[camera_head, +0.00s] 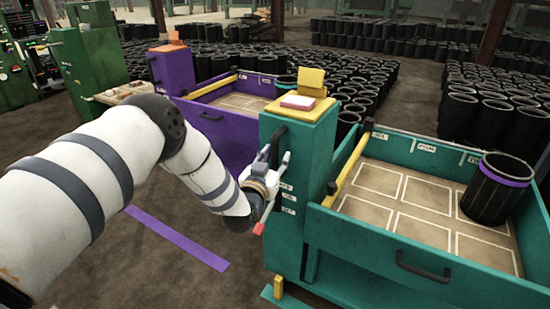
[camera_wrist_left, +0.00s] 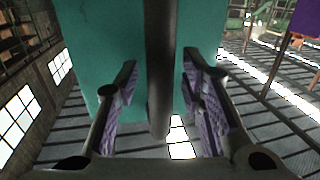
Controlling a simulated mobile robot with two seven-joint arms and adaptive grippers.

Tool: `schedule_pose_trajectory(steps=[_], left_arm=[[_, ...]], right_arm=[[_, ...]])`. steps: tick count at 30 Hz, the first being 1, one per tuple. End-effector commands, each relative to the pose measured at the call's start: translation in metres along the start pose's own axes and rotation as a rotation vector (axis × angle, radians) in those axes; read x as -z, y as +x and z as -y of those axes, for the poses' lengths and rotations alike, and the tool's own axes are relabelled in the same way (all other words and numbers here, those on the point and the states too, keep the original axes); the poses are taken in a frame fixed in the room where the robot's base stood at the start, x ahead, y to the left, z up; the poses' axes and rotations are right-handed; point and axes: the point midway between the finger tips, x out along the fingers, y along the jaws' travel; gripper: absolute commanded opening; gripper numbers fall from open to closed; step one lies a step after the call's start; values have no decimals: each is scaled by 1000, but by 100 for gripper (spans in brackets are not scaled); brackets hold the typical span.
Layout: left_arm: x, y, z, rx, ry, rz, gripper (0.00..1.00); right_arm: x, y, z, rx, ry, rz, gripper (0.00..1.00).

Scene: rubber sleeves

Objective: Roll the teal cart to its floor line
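The teal cart (camera_head: 375,250) stands at the right, with a tall teal post (camera_head: 300,150) at its left end. A dark vertical handle (camera_head: 279,146) is on the post. My left gripper (camera_head: 273,166) is at this handle. In the left wrist view, the open fingers (camera_wrist_left: 162,95) stand on either side of the dark handle bar (camera_wrist_left: 160,60), with gaps visible and the teal post behind. A teal strip (camera_head: 268,294) shows on the floor by the cart's lower left corner, partly hidden by the cart. My right gripper is not in view.
One black sleeve with a purple band (camera_head: 492,195) stands in the teal cart's marked bed. A purple cart (camera_head: 228,140) stands close behind on the left, with a purple floor line (camera_head: 178,238) before it. Many black sleeves (camera_head: 340,80) fill the background. Front-left floor is clear.

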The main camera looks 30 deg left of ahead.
Motion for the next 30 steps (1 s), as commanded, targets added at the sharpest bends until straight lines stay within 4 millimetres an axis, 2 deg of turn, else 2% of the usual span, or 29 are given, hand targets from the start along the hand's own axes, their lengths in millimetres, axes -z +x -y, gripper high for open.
schedule_pose_trajectory(steps=[7, 10, 21, 24, 30], left_arm=[[1, 0, 0, 0, 0, -2, 38], [1, -9, 0, 0, 0, 0, 38], [0, -100, 0, -1, 0, 1, 38], [0, -114, 0, -1, 0, 1, 38], [1, -120, 0, 0, 0, -2, 38]], right_arm=[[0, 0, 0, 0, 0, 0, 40], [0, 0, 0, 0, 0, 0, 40], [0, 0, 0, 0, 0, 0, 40], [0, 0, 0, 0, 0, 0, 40], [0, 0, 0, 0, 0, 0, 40]])
